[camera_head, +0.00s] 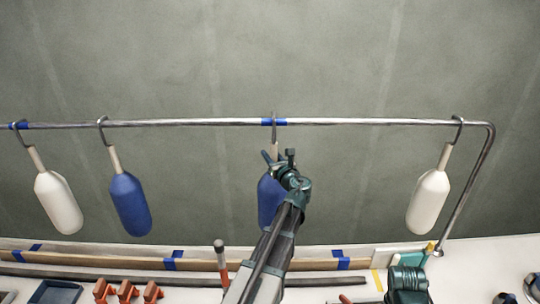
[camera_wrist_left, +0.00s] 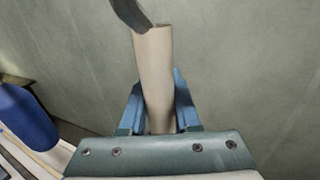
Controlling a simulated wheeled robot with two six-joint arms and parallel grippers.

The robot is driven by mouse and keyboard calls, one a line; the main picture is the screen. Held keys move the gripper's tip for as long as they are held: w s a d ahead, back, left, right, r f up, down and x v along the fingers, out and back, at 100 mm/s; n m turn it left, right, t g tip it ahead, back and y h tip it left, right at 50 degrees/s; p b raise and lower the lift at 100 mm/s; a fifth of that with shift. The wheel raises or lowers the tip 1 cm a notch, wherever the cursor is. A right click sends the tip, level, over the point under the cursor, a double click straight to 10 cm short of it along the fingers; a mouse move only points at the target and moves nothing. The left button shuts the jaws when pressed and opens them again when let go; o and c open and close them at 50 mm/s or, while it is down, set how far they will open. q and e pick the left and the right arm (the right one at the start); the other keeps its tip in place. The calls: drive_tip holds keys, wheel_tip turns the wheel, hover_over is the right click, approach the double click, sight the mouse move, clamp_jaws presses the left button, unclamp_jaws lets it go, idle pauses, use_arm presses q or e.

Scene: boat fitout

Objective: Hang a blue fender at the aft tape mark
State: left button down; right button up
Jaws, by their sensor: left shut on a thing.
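A blue fender (camera_head: 268,203) is upright below the steel rail (camera_head: 355,122), partly hidden behind my left arm. Its grey hook reaches up to the rail at a blue tape mark (camera_head: 265,122); I cannot tell whether the rail bears its weight. My left gripper (camera_head: 273,158) is shut on the pale neck, just under the hook. In the left wrist view the neck (camera_wrist_left: 157,75) stands between the blue fingers, with the hook (camera_wrist_left: 130,12) above. Another blue tape mark (camera_head: 19,125) is at the rail's left end.
Another blue fender (camera_head: 129,204) hangs left of mine. White fenders hang at the far left (camera_head: 58,203) and right (camera_head: 428,202). Below are a ledge with blue tape, orange clamps (camera_head: 128,291) and a blue tray (camera_head: 55,292). The rail between mine and the right white fender is clear.

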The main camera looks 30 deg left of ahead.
use_arm(q)
drive_tip(key=c, duration=0.5)
unclamp_jaws()
drive_tip(key=shift+c, duration=0.2)
drive_tip(key=shift+d, duration=0.1)
drive_tip(key=v, duration=1.3)
drive_tip(key=shift+s+d, duration=0.25)
drive_tip(key=s+d+f+n+g+h+b, duration=0.1)
drive_tip(key=s+d+f+n+g+h, duration=0.3)
drive_tip(key=d+f+n, duration=0.4)
drive_tip(key=s+d+f+n+g+h+b, duration=0.1)
drive_tip(key=s+d+f+n+g+h, duration=0.15)
drive_tip(key=s+d+f+n, duration=0.55)
drive_tip(key=s+d+f+n+g+h+b, duration=0.1)
drive_tip(key=s+d+f+n+g+h, duration=0.3)
drive_tip(key=s+d+f+h, duration=0.3)
drive_tip(key=s+d+f+n, duration=0.1)
drive_tip(key=s+d+f, duration=0.1)
drive_tip(key=d, duration=0.3)
drive_tip(key=shift+d, duration=0.25)
